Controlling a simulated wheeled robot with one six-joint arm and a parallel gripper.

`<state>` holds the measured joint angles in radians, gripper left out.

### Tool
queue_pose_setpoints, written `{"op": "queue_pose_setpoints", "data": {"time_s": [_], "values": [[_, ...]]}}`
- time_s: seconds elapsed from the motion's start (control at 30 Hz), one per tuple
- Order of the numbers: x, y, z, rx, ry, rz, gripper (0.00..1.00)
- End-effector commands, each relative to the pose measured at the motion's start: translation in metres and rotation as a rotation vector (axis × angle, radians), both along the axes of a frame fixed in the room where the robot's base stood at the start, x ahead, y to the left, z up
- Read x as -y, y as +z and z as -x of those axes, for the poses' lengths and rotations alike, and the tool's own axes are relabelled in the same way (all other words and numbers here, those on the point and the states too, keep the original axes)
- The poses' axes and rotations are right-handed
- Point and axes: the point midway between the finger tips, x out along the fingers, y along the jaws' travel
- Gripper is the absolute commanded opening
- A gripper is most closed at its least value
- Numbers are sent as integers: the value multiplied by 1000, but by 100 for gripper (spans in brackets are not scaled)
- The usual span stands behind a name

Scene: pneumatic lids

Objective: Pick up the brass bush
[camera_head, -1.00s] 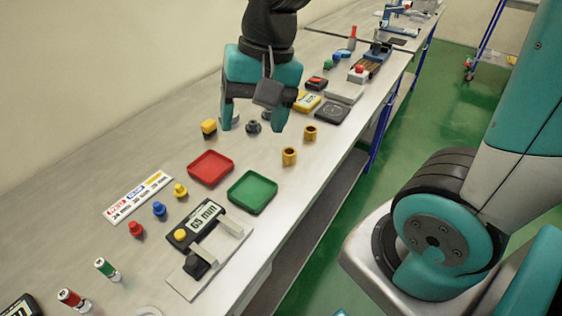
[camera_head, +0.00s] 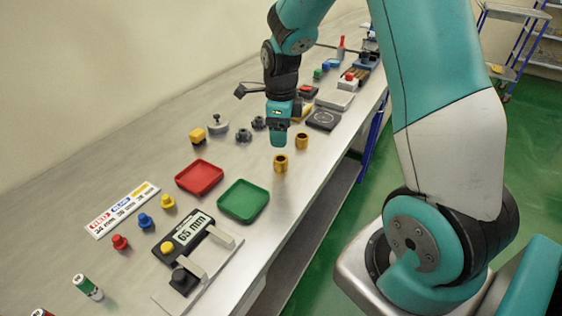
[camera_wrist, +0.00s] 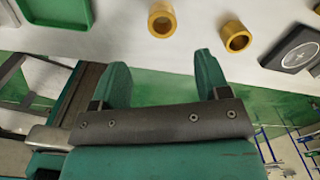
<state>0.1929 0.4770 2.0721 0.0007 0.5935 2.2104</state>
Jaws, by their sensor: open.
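Two hollow brass bushes stand upright on the bench. The nearer bush (camera_head: 280,163) is just below my gripper (camera_head: 278,139) in the head view. The farther bush (camera_head: 302,141) is to its right and behind. The wrist view shows one bush (camera_wrist: 162,20) at top centre, in line with the gap between my fingers, and the other bush (camera_wrist: 235,37) to the right, beyond the right finger. My gripper (camera_wrist: 162,78) is open and empty, apart from both bushes. In the head view it is side-on, so one finger hides the other.
A green tray (camera_head: 243,200) and a red tray (camera_head: 199,177) lie left of the bushes. A dark square pad (camera_head: 323,120) lies to their right. The bench's front edge is close to the bushes.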

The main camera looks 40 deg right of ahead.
Motion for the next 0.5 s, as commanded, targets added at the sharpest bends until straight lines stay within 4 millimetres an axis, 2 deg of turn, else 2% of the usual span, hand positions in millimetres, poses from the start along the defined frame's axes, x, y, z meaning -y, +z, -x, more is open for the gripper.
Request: {"op": "queue_pose_setpoints", "data": {"time_s": [0.1, 0.2, 0.5], "values": [[0, -24, 1, -5, 2, -1, 69], [0, -38, 0, -3, 2, -1, 69], [1, -62, -1, -3, 3, -1, 69]]}}
